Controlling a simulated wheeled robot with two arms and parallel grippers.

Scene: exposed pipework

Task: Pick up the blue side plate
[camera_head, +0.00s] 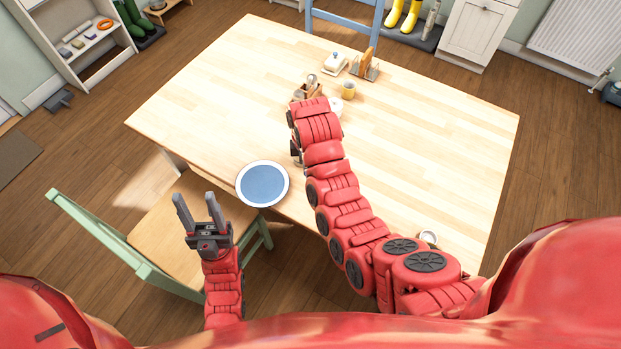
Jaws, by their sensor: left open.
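The blue side plate (263,184) has a white rim and lies flat at the table's near left edge, with nothing on it. My left gripper (196,202) is open and empty, with its two fingers apart and pointing up the picture. It is to the left of the plate and nearer to me, apart from it, over the chair seat. My right arm reaches across the table to the right of the plate. Its gripper does not show clearly behind the arm links.
A green chair (110,236) stands at the table's near left side. On the wooden table (420,135) are a yellow cup (349,91), a butter dish (334,64), a toast rack (364,69) and a partly hidden wooden caddy. The table's left part is clear.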

